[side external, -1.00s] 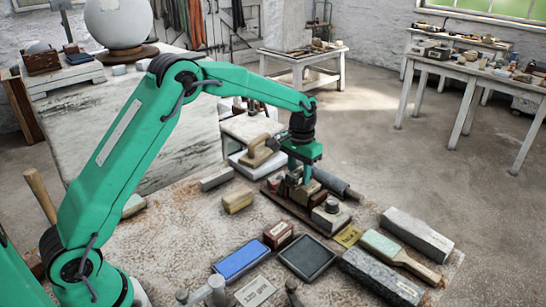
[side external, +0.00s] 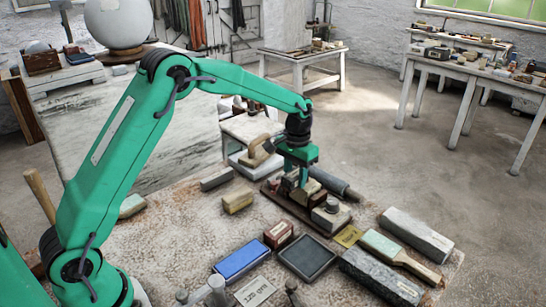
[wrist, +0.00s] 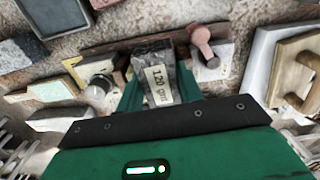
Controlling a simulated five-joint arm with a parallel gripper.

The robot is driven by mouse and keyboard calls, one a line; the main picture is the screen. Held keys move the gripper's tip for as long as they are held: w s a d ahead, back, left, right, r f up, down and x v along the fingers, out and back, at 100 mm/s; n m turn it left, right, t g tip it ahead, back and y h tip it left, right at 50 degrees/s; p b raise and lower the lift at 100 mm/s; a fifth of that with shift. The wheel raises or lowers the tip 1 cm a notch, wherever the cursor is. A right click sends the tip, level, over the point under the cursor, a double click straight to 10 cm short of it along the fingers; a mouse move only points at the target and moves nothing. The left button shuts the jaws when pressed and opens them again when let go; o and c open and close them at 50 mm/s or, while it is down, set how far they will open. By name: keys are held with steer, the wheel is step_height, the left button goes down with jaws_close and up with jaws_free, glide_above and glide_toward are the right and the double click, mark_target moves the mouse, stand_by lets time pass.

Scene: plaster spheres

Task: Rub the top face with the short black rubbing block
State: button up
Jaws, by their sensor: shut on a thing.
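My gripper (side external: 294,180) is low over the brown wooden rack (side external: 272,196) near the middle of the side view. In the wrist view its two green fingers (wrist: 158,76) are shut on a short dark grey block (wrist: 154,62) with a pale label reading "120 grit". In the side view the fingers mostly hide the block. I cannot tell whether the block still touches the rack. A large pale sphere (side external: 118,20) sits on a round wooden stand at the upper left, and which top face is meant is not clear.
Other rack blocks (side external: 332,215) stand close beside my gripper. A blue block (side external: 241,258), a dark tray (side external: 307,258), a long dark stone (side external: 382,276) and a wooden-handled float (side external: 259,153) lie around it. Bare tabletop (side external: 185,225) shows to the left.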

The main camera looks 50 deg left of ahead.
steer(key=shift+w+f, duration=0.1)
steer(key=shift+w, duration=0.7)
steer(key=shift+w, duration=0.15)
steer(key=shift+w+a, duration=0.1)
steer(key=shift+w, duration=0.85)
steer(key=shift+s, duration=0.1)
steer(key=shift+s+r, duration=0.2)
steer(key=shift+s, duration=0.8)
steer(key=shift+s, duration=0.1)
steer(key=shift+s+f, duration=0.1)
steer(key=shift+s, duration=0.9)
